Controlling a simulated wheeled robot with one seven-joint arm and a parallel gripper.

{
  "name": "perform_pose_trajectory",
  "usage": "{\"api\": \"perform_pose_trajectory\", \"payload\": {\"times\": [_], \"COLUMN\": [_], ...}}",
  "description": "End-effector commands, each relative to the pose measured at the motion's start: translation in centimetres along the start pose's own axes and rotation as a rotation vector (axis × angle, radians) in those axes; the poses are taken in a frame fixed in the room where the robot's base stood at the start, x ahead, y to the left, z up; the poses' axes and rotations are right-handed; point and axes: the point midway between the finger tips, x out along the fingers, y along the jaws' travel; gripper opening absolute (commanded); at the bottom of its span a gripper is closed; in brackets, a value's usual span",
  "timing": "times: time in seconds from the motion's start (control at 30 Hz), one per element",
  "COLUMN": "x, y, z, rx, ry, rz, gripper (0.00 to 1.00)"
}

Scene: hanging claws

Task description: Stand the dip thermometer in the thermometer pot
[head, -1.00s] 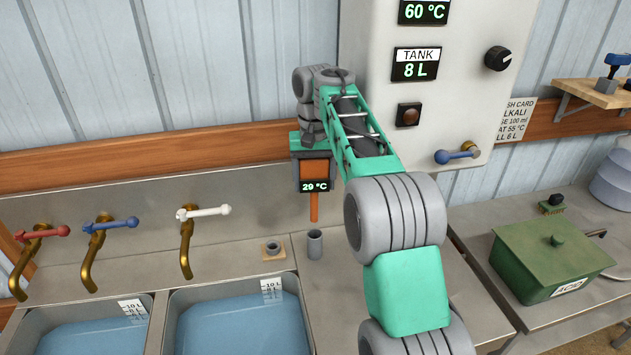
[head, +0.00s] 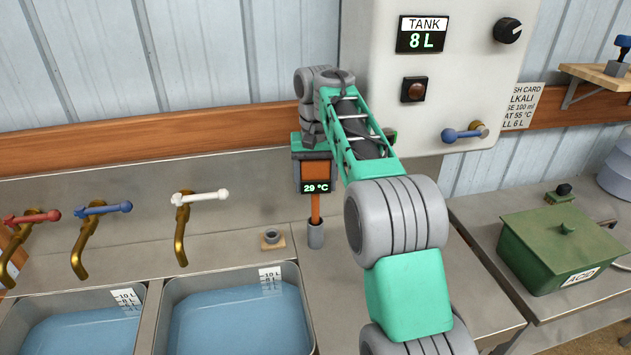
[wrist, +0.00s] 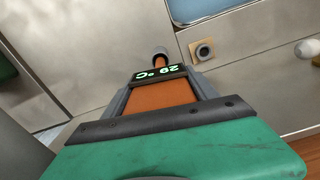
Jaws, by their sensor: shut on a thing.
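The dip thermometer (head: 315,203) has an orange body and stem and a display reading 29 °C. It hangs upright in my gripper (head: 314,174), which is shut on its body. The thermometer pot (head: 316,237) is a small grey cylinder on the steel counter, directly below the stem. The stem's lower end meets the pot's mouth in the head view; I cannot tell how far inside it is. In the wrist view the display (wrist: 160,73) shows upside down and the pot (wrist: 160,53) lies just beyond it, its mouth partly hidden.
A small holder (head: 271,238) with a round socket sits left of the pot. Two water basins (head: 236,308) and red, blue and white taps (head: 200,198) are to the left. A green ACID box (head: 560,245) stands right. A tank panel (head: 440,80) is behind my arm.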

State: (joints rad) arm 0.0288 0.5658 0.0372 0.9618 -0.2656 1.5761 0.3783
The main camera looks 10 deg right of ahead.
Motion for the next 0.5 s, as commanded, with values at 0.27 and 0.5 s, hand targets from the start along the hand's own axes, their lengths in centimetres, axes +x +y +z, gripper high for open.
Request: {"api": "perform_pose_trajectory", "payload": {"times": [0.27,0.5], "x": [3.5,6.0], "y": [0.0,0.0], "z": [0.0,0.0], "rx": [-0.002,0.000], "ry": [0.001,0.001], "rz": [0.000,0.000], "gripper": [0.02,0.02]}}
